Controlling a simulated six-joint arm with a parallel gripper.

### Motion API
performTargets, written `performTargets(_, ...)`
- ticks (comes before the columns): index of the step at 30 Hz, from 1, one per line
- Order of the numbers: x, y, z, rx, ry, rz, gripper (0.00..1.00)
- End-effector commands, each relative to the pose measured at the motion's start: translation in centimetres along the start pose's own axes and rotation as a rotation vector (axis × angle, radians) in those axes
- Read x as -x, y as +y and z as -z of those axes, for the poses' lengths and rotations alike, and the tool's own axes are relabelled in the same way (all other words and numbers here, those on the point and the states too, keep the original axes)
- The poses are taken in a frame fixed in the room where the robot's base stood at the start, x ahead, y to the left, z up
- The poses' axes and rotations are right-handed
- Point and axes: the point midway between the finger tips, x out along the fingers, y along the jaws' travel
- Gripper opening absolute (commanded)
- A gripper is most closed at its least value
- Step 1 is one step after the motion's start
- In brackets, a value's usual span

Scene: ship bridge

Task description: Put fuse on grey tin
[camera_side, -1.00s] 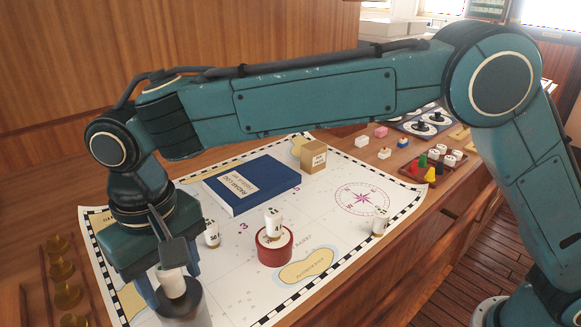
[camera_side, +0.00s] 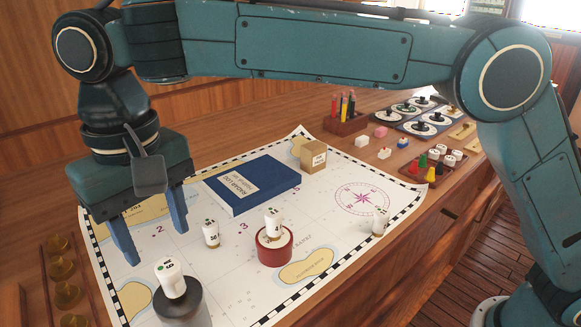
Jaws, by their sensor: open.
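A white fuse (camera_side: 170,277) with a green mark stands on top of the grey tin (camera_side: 181,308) at the bottom left. It looks slightly slanted in the picture; I cannot tell whether it truly tilts. My gripper (camera_side: 155,241) is open and empty, above and behind this fuse, with its blue fingers apart and clear of it. Another white fuse (camera_side: 273,221) stands on the red tin (camera_side: 274,248). Two more fuses stand on the chart, one left of the red tin (camera_side: 211,235) and one at the right (camera_side: 380,221).
A blue book (camera_side: 252,184) and a cardboard box (camera_side: 313,156) lie behind on the chart (camera_side: 225,268). Brass pieces (camera_side: 63,268) line the left edge. A rack (camera_side: 345,121), small blocks and a tray of pegs (camera_side: 431,165) stand at the back right. The chart's middle right is open.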

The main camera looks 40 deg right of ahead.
Motion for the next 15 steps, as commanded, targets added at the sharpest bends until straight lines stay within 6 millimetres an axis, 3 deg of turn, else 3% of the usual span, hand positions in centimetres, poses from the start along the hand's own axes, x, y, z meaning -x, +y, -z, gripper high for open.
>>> performTargets(6, 2.4, -0.1, 0.0, 0.0, 0.001, 0.003, 0.51)
performTargets(15, 3.8, 0.0, 0.0, 0.0, 0.001, 0.001, 0.51)
